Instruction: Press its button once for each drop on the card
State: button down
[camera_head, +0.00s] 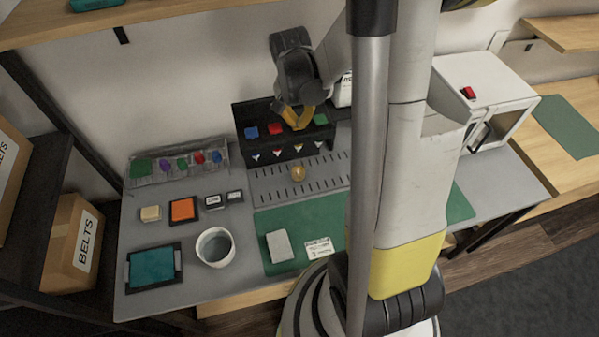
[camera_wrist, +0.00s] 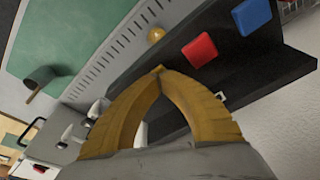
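A black box (camera_head: 240,115) at the back of the bench has blue (camera_head: 251,132), red (camera_head: 274,128) and green (camera_head: 320,119) buttons on its top. The blue (camera_wrist: 251,15) and red (camera_wrist: 199,50) ones also show in the wrist view. My gripper (camera_head: 297,127) is over the box top between red and green; its yellow fingers meet at the tips in the wrist view (camera_wrist: 158,70), with nothing seen between them. Whatever lies under the fingertips is hidden. A white printed card (camera_head: 319,247) lies on the green mat; its marks are too small to count.
A gold ball (camera_head: 298,173) sits on the slotted grey plate (camera_head: 265,187) before the box. A white machine (camera_head: 485,95) stands right.

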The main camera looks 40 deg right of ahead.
jog(key=shift+f+b, duration=0.4)
jog(key=shift+f, duration=0.2)
jog(key=shift+r, duration=0.3)
jog(key=shift+r+p, duration=1.75)
jog(key=shift+r, duration=0.35)
jog(key=shift+f, duration=0.2)
